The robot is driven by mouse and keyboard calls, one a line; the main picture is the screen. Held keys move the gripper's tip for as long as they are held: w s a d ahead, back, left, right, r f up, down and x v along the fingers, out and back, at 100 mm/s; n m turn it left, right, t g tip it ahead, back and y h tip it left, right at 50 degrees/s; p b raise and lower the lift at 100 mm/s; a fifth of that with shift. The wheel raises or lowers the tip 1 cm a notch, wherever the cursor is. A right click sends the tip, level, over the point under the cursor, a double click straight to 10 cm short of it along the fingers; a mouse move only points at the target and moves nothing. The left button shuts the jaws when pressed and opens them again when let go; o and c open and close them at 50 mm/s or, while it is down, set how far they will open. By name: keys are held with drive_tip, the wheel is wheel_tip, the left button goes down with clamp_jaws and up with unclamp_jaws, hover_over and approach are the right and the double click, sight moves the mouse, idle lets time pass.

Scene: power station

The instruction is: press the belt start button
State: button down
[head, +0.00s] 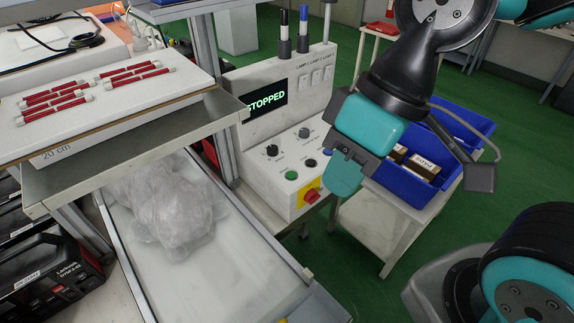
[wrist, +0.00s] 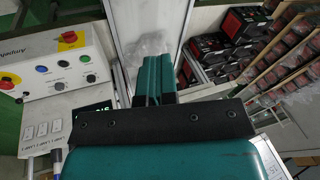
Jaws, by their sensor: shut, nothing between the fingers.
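The control box (head: 262,125) stands beyond the belt, and its display (head: 266,101) reads STOPPED. A green button (head: 292,175) sits low on its sloped panel, in a row with a black button (head: 311,163); labels are too small to read. In the wrist view the panel is upside down at the left, with the green button (wrist: 85,58) and a blue button (wrist: 42,69). My gripper (head: 342,190) is shut and empty, to the right of the panel in the head view. In the wrist view its fingertips (wrist: 155,62) are apart from the buttons, over the belt side.
A red-and-yellow switch (head: 311,196) is on the box's lower front edge, close to the buttons. Black knobs (head: 272,151) sit above the buttons. The belt (head: 225,265) carries a clear plastic bag (head: 180,215). A metal post (head: 207,60) stands left of the box. Blue bins (head: 420,165) lie right.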

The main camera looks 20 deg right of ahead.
drive_tip(key=n+t+y+b, duration=0.1)
drive_tip(key=n+t+b, duration=0.2)
drive_tip(key=n+t, duration=0.55)
hover_over(291, 176)
wheel_tip(291, 176, down, 18)
drive_tip(key=shift+g, duration=0.45)
drive_tip(key=shift+w+f, duration=0.1)
drive_tip(key=shift+f, duration=0.05)
wheel_tip(291, 176, down, 8)
drive_tip(key=b, duration=0.5)
drive_tip(key=shift+b, duration=0.35)
drive_tip(key=shift+f, duration=0.3)
drive_tip(key=shift+b, duration=0.3)
